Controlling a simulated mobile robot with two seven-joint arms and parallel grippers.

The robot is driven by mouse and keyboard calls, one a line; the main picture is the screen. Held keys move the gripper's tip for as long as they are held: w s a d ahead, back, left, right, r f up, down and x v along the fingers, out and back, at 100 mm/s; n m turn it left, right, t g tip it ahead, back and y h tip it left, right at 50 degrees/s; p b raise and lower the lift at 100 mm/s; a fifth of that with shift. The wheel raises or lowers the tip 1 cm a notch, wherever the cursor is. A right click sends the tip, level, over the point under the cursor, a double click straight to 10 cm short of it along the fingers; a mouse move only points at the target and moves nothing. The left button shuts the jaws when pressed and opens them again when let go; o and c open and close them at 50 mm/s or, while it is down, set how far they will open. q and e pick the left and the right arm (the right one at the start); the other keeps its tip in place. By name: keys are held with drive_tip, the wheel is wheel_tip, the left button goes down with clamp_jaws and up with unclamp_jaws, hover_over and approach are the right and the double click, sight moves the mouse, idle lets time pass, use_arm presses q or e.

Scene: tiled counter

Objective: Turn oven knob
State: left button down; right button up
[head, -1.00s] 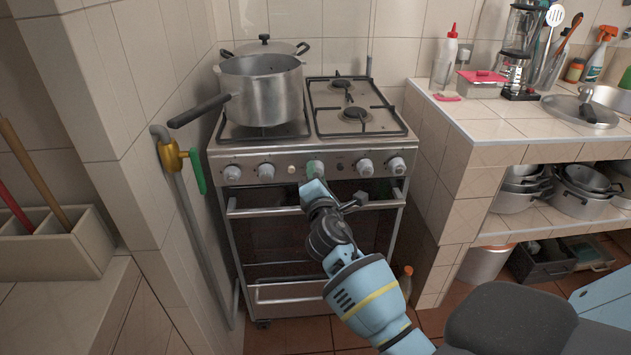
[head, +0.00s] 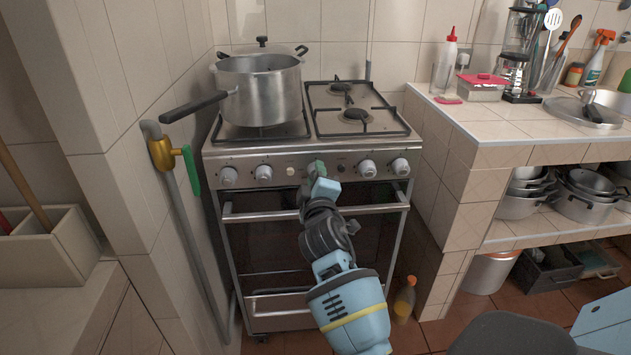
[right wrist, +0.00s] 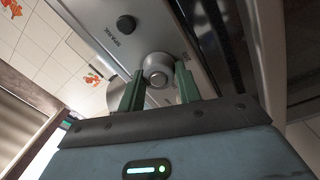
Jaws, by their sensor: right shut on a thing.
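The oven (head: 300,250) stands against the tiled wall, with a row of grey knobs on its front panel (head: 245,158). My right gripper (head: 318,168) is at the middle of this panel, its green fingers shut on a knob and hiding it in the head view. In the right wrist view the round grey knob (right wrist: 157,68) sits between the two fingers of my right gripper (right wrist: 160,88). Uncovered knobs show at the left (head: 263,174) and right (head: 367,168) of the gripper. My left gripper is not in view.
A pot (head: 260,90) with a long handle sits on the left burners, its handle sticking out left. The oven door handle (head: 250,215) runs just below the panel. A gas pipe with a green lever (head: 191,170) is at the left. A tiled counter (head: 480,125) is at the right.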

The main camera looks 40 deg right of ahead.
drive_tip(key=shift+m, duration=1.2)
drive_tip(key=shift+b, duration=0.3)
drive_tip(key=o, duration=1)
drive_tip(key=v, duration=0.7)
drive_tip(key=shift+s+a, duration=0.3)
drive_tip(key=shift+s, duration=0.05)
